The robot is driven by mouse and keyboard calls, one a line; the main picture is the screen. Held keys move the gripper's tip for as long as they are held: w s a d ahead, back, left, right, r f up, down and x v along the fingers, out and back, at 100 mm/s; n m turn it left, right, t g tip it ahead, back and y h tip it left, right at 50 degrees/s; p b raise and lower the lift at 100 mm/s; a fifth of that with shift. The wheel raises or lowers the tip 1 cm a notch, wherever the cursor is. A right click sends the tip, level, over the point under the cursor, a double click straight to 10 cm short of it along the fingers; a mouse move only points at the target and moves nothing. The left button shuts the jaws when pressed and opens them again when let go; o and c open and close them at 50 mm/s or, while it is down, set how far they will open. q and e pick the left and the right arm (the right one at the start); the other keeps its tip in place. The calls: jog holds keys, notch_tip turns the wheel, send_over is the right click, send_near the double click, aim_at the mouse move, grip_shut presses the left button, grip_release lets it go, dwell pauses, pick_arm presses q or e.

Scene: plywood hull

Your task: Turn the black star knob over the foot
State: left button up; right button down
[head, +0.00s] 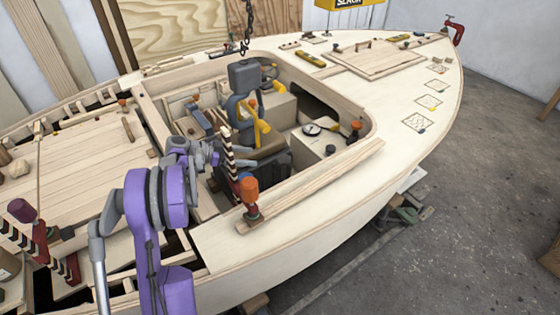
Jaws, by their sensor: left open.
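My left arm comes in from the lower left, and its left gripper (215,157) is at the left side of the cockpit opening, small and partly merged with the clutter there. It is open, and I see nothing between its fingers. A grey engine-like unit (243,78) with yellow handles hangs on a chain in the opening, to the right of the gripper. A small black knob (330,150) sits on a pale box inside the opening, well right of the gripper. I cannot tell whether it is star-shaped, and I cannot make out a foot under it. My right gripper is not in view.
A striped clamp with an orange handle (249,186) stands upright close to the right of my gripper. A raised wooden coaming (310,188) edges the opening. The foredeck (395,95) at the right is mostly clear.

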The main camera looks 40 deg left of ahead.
aim_at(281, 160)
pick_arm(q)
jog(key=x, duration=1.1)
jog(key=shift+w+f+b, duration=0.1)
jog(key=shift+b, duration=0.2)
grip_shut()
jog(key=shift+d, duration=0.1)
dwell(0.8)
